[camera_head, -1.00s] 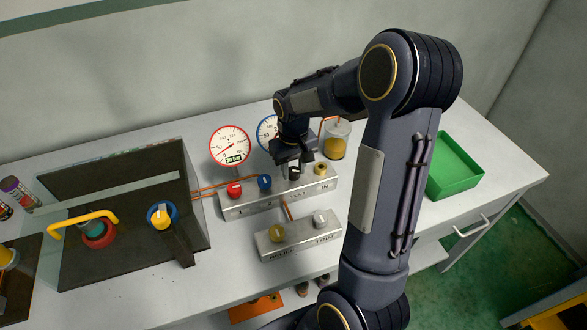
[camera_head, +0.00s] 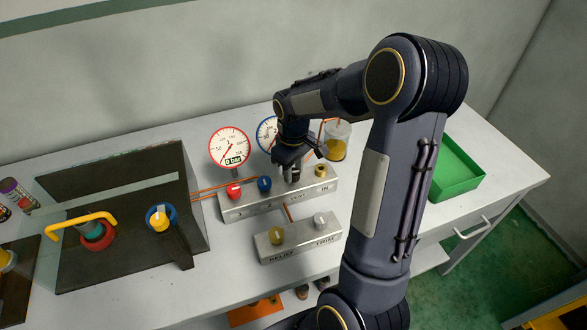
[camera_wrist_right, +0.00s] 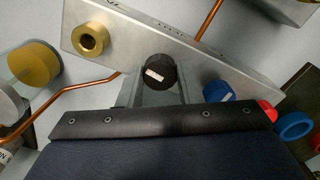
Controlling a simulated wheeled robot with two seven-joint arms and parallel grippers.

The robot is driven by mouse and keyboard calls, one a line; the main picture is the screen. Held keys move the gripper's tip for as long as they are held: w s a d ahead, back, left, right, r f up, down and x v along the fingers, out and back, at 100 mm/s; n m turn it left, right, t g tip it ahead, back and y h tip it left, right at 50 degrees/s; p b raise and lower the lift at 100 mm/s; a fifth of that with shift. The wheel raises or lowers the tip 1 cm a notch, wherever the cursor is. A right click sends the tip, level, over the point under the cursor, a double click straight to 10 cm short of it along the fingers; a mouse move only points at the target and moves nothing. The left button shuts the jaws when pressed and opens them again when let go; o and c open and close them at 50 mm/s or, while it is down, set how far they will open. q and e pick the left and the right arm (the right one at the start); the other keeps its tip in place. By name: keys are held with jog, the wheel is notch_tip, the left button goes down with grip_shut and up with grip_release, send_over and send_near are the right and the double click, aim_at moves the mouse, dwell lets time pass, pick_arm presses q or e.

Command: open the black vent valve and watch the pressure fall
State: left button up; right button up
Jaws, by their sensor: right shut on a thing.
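The black vent valve knob (camera_wrist_right: 160,70), with a white mark on its top, sits on the grey metal manifold block (camera_wrist_right: 125,35). My right gripper (camera_head: 291,175) has come down over it from above and is shut on the knob, one finger on each side. In the head view the gripper hides most of the knob. The red-rimmed gauge (camera_head: 229,146) behind the block reads 0 bar on its display. A blue-rimmed gauge (camera_head: 265,134) is partly hidden behind my right gripper. My left gripper is not in view.
A smaller block (camera_head: 297,240) with two knobs stands in front. Copper pipes run left to a chamber (camera_head: 150,190). A green bin (camera_head: 457,178) stands at the right.

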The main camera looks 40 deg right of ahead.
jog(key=o, duration=1)
notch_tip(320, 180, up, 8)
jog(key=shift+f, duration=0.2)
jog(key=shift+r, duration=0.1)
jog(key=shift+s+a+r, duration=0.1)
jog(key=shift+s+r, duration=0.05)
jog(key=s+a+m+t+y, duration=0.1)
jog(key=s+a+t, duration=0.1)
jog(key=s+a, duration=0.3)
jog(key=s+a+r+m+t+y, duration=0.1)
jog(key=s+a, duration=0.3)
jog(key=s, duration=0.3)
jog(key=s+a+r+m+t+y, duration=0.1)
jog(key=s+a+m+t, duration=0.1)
jog(key=s+a, duration=0.3)
jog(key=shift+s+a+r+t+y, duration=0.1)
jog(key=shift+s+a+t+y, duration=0.1)
jog(key=shift+s, duration=0.25)
jog(key=shift+s+a+t+y, duration=0.1)
jog(key=shift+s+y, duration=0.1)
jog(key=shift+s, duration=0.2)
